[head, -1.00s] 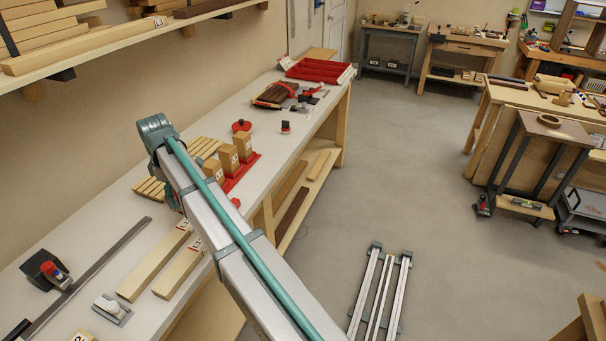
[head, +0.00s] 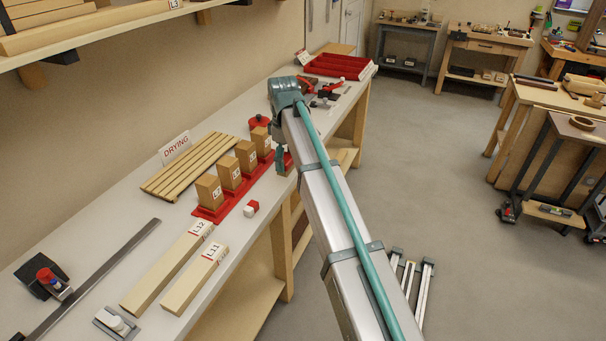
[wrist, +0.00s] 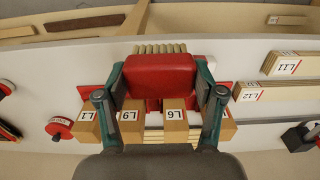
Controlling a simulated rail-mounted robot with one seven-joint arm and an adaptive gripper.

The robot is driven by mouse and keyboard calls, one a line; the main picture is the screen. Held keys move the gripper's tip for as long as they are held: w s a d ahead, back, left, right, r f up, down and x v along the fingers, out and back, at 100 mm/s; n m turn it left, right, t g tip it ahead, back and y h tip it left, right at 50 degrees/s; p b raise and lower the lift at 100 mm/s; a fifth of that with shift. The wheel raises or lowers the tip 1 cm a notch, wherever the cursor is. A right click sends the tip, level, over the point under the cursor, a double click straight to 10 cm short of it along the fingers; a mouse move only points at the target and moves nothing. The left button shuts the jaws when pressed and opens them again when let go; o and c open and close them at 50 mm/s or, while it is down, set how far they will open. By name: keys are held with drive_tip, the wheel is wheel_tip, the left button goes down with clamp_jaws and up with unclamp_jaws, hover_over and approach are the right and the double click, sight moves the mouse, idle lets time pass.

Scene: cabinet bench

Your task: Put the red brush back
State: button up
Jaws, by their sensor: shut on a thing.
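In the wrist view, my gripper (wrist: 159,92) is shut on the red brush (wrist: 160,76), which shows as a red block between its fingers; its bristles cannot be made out. The brush is above the bench, in front of a row of labelled wooden blocks (wrist: 175,116) in that view. In the head view, my gripper (head: 284,161) is at the bench's front edge, right of the blocks (head: 229,174), mostly hidden by my arm. A bit of red shows beside its fingers.
The blocks stand on a red base (head: 208,213). Behind are wooden slats (head: 180,172) with a DRYING sign (head: 175,147). A red round item (head: 259,121), a small red-and-white item (head: 251,208) and two labelled boards (head: 168,268) lie nearby. A red tray (head: 338,66) is at the far end.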

drive_tip(key=w+a+f+p, duration=0.1)
drive_tip(key=w+f, duration=0.1)
drive_tip(key=w, duration=0.2)
drive_tip(key=w+a+f+p, duration=0.1)
drive_tip(key=w+f+p, duration=0.1)
drive_tip(key=w+f, duration=0.1)
drive_tip(key=w+a+f+p, duration=0.1)
drive_tip(key=w+f+p, duration=0.1)
drive_tip(key=w, duration=0.3)
drive_tip(key=shift+w+a+f, duration=0.1)
drive_tip(key=shift+a+f, duration=0.05)
drive_tip(key=shift+f, duration=0.35)
drive_tip(key=shift+w+a+f, duration=0.15)
drive_tip(key=shift+w+f, duration=0.25)
drive_tip(key=shift+f, duration=0.2)
drive_tip(key=f+p, duration=0.2)
drive_tip(key=shift+w+f, duration=0.2)
drive_tip(key=shift+f, duration=0.65)
drive_tip(key=shift+f, duration=0.2)
drive_tip(key=o, duration=1.1)
